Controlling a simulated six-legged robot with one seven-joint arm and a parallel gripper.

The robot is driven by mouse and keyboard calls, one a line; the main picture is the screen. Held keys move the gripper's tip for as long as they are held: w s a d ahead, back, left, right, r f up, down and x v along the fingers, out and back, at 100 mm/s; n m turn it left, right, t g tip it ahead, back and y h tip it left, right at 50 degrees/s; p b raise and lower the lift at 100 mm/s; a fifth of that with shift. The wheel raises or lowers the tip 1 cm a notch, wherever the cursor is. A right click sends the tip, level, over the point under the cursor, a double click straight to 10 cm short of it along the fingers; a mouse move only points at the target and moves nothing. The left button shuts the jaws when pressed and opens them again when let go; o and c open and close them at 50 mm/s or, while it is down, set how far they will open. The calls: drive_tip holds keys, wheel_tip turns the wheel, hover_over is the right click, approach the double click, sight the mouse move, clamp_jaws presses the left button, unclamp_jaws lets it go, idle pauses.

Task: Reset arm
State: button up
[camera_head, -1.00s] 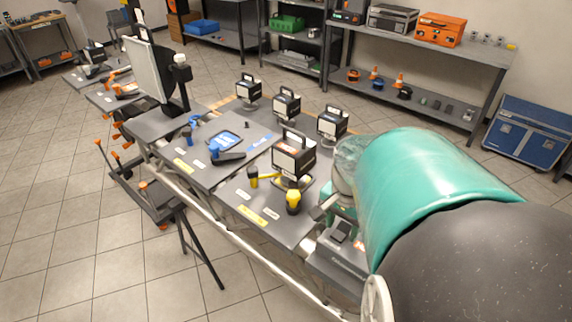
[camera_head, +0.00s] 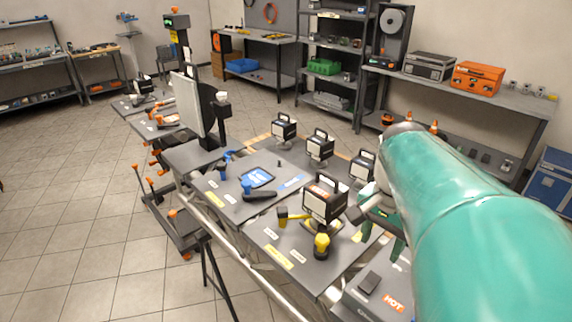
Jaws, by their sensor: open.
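My teal arm reaches in from the right edge across the right side of the view. My gripper (camera_head: 368,208) shows partly at its far end, above the right part of the grey workbench (camera_head: 262,228). It is open, with nothing seen between its fingers. It is just right of a black-and-white work lamp (camera_head: 323,199); whether they touch cannot be told. My arm hides part of the bench behind it.
More work lamps (camera_head: 284,128) (camera_head: 319,146) stand along the bench's far side. A yellow-and-black tool (camera_head: 321,245) stands near its front edge. Shelves (camera_head: 460,88) line the back wall. The tiled floor (camera_head: 75,200) at left is clear.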

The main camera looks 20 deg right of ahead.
drive_tip(key=shift+r, duration=0.9)
drive_tip(key=shift+a, duration=0.1)
drive_tip(key=w+a+f+n+t, duration=0.1)
drive_tip(key=a+n+t, duration=0.4)
drive_tip(key=a+n, duration=0.9)
drive_tip(key=a+f, duration=0.1)
drive_tip(key=a, duration=0.3)
drive_tip(key=shift+w+a+y, duration=0.15)
drive_tip(key=shift+a+y, duration=0.1)
drive_tip(key=shift+y, duration=0.05)
drive_tip(key=shift+c, duration=1.4)
drive_tip(key=shift+d, duration=0.25)
